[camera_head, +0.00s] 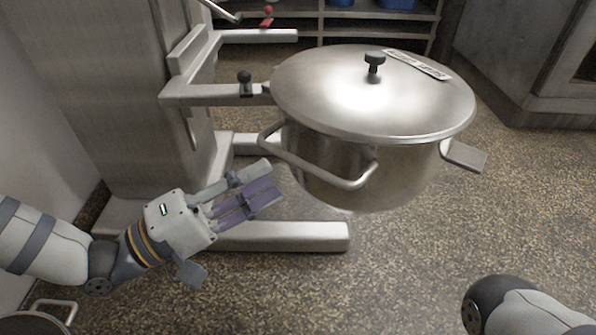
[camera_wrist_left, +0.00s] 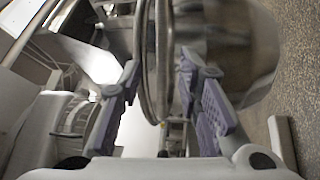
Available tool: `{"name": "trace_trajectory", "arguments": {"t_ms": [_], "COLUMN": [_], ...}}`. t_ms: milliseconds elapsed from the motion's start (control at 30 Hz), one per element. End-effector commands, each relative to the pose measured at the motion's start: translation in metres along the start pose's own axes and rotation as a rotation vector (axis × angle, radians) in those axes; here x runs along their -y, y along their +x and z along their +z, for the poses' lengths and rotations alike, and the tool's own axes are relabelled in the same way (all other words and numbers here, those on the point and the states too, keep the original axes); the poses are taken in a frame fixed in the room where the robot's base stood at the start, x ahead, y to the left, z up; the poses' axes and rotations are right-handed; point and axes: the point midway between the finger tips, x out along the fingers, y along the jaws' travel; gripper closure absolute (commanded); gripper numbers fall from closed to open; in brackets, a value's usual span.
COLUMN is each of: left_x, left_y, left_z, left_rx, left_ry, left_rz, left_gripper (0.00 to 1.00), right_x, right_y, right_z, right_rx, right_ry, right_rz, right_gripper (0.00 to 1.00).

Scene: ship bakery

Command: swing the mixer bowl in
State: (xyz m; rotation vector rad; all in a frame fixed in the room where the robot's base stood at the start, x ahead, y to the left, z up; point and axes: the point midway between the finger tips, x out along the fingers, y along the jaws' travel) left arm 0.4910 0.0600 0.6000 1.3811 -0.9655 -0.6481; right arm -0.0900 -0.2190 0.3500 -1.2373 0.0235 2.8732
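The steel mixer bowl (camera_head: 400,175) hangs to the right of the mixer column, covered by a shiny lid with a black knob. Its left side meets the near support arm (camera_head: 215,92). The far support arm (camera_head: 255,37) stands apart from the bowl. A looped handle (camera_head: 320,174) sticks out of the bowl's near side. My left gripper (camera_head: 272,181) is open just left of this handle. In the left wrist view the open fingers (camera_wrist_left: 165,85) have the handle bar (camera_wrist_left: 150,50) between and beyond their tips, and I see no grip on it. My right gripper is out of view.
The mixer column (camera_head: 115,90) stands on the left, with a base leg (camera_head: 285,236) running along the floor under the bowl. A shelf (camera_head: 340,14) with blue items is at the back, and a steel cabinet (camera_head: 520,60) at the right. The speckled floor (camera_head: 400,260) in front is clear.

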Motion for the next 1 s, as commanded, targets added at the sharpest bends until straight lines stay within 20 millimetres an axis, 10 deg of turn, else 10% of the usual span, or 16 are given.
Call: {"name": "trace_trajectory", "arguments": {"t_ms": [333,633,800,1000], "left_x": [0.003,0.002,0.002,0.002], "left_y": [0.066,0.070,0.070,0.070], "left_z": [0.001,0.001,0.001,0.001], "left_rx": [0.001,-0.001,-0.001,-0.001], "left_ry": [-0.001,-0.001,-0.001,-0.002], "left_rz": [-0.004,-0.006,-0.006,-0.006], "left_gripper": [0.69,0.69,1.00,1.00], "right_x": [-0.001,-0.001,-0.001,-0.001], "right_y": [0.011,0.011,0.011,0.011], "right_z": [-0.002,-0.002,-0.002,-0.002], "right_rx": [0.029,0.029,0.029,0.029], "right_ry": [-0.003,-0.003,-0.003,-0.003], "right_rz": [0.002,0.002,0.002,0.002], "right_gripper": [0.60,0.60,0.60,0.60]}}
